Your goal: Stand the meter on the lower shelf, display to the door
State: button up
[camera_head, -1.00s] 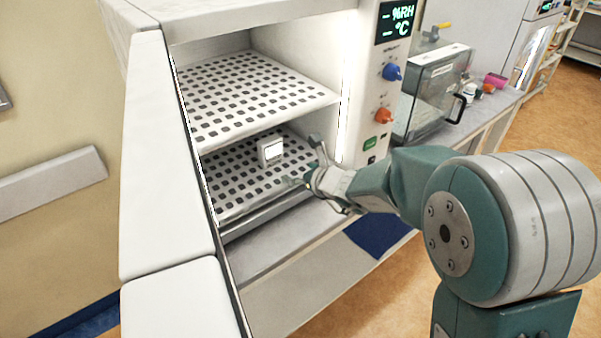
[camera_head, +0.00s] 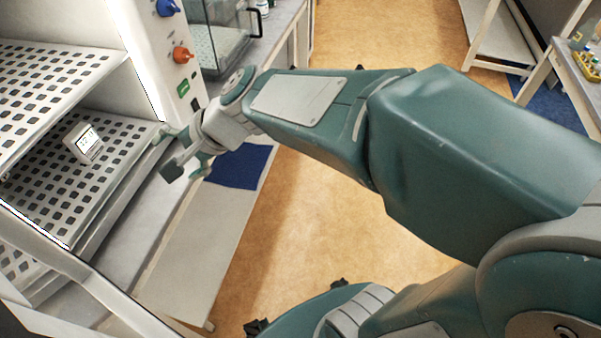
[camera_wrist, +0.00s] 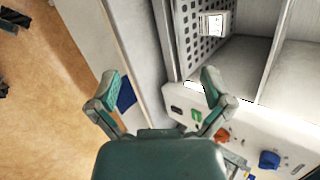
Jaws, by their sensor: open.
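The meter (camera_head: 84,144) is a small white box with a display. It stands on the perforated lower shelf (camera_head: 118,127) of the chamber, its display facing out of the opening. It also shows in the wrist view (camera_wrist: 213,24) at the top, beyond my fingers and apart from them. My gripper (camera_head: 176,152) is open and empty, outside the chamber just off the front edge of the lower shelf. In the wrist view the two fingers of my gripper (camera_wrist: 160,92) are spread wide with nothing between them.
The upper perforated shelf (camera_head: 60,72) lies above the meter. The control panel with a blue knob (camera_head: 166,8) and an orange knob (camera_head: 183,54) borders the opening on the right. A glass-fronted box (camera_head: 222,38) stands beyond. Open floor (camera_head: 290,240) lies right of the chamber.

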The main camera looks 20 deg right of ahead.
jog(key=s+d+n+h, duration=0.8)
jog(key=s+d, duration=0.4)
jog(key=d, duration=0.5)
jog(key=shift+s+d+f+n+t+h, duration=0.15)
jog(key=shift+s+f+n+t+h, duration=0.05)
jog(key=shift+f+n+t+h, duration=0.25)
jog(key=shift+r, duration=0.1)
